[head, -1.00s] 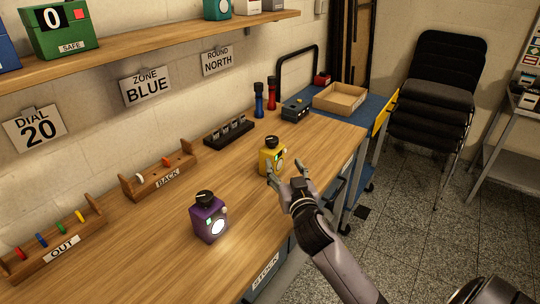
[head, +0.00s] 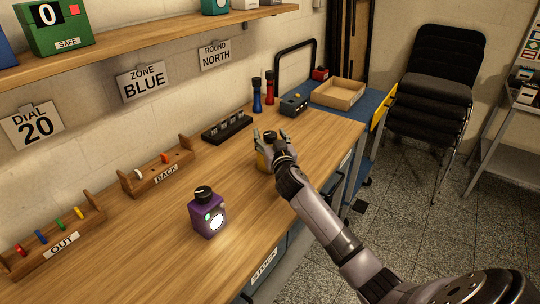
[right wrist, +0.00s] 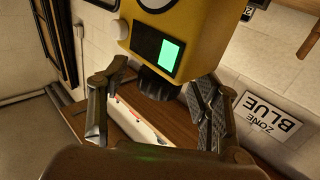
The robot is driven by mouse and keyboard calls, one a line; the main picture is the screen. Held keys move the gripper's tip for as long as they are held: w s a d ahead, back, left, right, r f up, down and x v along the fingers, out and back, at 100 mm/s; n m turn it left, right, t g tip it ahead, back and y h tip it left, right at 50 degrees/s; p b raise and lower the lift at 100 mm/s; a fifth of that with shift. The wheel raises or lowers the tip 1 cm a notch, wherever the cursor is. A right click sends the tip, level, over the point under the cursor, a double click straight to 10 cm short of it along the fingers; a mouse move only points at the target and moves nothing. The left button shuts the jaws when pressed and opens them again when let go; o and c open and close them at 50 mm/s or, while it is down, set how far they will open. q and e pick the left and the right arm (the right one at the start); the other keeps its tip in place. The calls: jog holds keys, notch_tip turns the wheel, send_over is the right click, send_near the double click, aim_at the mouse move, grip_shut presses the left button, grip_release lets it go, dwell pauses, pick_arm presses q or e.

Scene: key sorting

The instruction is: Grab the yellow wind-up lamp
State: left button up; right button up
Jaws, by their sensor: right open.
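The yellow wind-up lamp (head: 262,162) stands on the wooden bench, partly hidden behind my right gripper in the head view. In the right wrist view the lamp (right wrist: 190,25) appears upside down, with a green lit panel and a black knob. My right gripper (head: 271,136) is open at the height of the lamp's top. In the right wrist view the open fingers (right wrist: 156,105) stand on both sides of the knob. I cannot tell whether they touch it. My left gripper is not in view.
A purple lamp (head: 208,213) with a lit face stands nearer on the bench (head: 150,240). A black key rack (head: 227,128) and two torches, blue (head: 257,97) and red (head: 270,90), stand behind. Wooden racks OUT (head: 60,243) and BACK (head: 165,175) line the wall.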

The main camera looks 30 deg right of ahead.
jog(key=shift+w+d, duration=0.1)
jog(key=shift+w, duration=0.15)
jog(key=shift+c, duration=0.2)
grip_shut()
dwell(0.5)
